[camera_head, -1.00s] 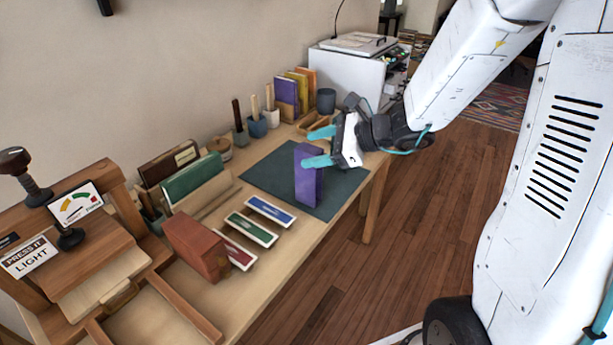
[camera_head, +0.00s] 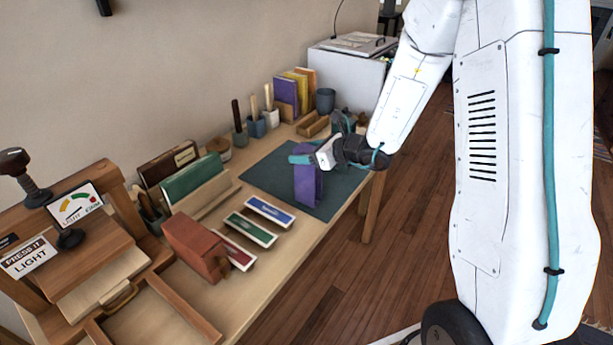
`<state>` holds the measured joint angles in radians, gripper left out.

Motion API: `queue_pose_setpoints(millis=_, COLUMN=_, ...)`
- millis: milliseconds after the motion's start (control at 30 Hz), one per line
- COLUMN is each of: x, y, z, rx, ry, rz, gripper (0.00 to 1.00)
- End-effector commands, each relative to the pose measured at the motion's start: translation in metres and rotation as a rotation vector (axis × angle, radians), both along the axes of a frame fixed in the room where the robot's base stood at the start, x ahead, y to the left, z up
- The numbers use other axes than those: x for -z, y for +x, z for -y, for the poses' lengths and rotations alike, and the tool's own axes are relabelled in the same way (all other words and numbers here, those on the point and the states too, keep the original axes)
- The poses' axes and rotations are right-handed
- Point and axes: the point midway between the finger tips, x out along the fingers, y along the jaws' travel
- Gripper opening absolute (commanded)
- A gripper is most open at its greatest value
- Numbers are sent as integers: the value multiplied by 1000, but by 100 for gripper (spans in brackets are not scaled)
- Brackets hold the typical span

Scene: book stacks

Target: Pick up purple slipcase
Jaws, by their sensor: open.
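The purple slipcase (camera_head: 307,188) stands upright on the dark green mat (camera_head: 345,190) on the desk. My gripper (camera_head: 303,159) is at the top of the slipcase, coming from the right. One teal finger shows across the slipcase's upper edge. The other finger is hard to make out. The gripper is open, and the slipcase still stands on the mat. The gripper hides the slipcase's top, so I cannot tell whether the fingers touch it.
Blue, green and red labelled trays (camera_head: 270,211) lie left of the mat, beside a red-brown box (camera_head: 193,247). Tool cups (camera_head: 257,126), upright books (camera_head: 286,92) and a wooden tray (camera_head: 313,124) line the back. The mat's front half is clear.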

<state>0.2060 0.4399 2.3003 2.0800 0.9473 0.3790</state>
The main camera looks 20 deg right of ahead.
Motion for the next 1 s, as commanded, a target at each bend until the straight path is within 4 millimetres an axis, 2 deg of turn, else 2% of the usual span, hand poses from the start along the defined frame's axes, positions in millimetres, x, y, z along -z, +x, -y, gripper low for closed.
queue_pose_setpoints(millis=167, x=0, y=0, z=0, rx=1, ry=0, rz=0, gripper=65)
queue_pose_setpoints(millis=267, x=0, y=0, z=0, rx=0, ry=0, rz=0, gripper=42)
queue_pose_setpoints(millis=400, x=0, y=0, z=0, rx=0, ry=-1, rz=1, gripper=4)
queue_pose_setpoints(millis=767, x=-4, y=0, z=0, rx=0, ry=-1, rz=2, gripper=4)
queue_pose_setpoints(millis=1000, x=-28, y=0, z=0, rx=-1, ry=-2, rz=5, gripper=4)
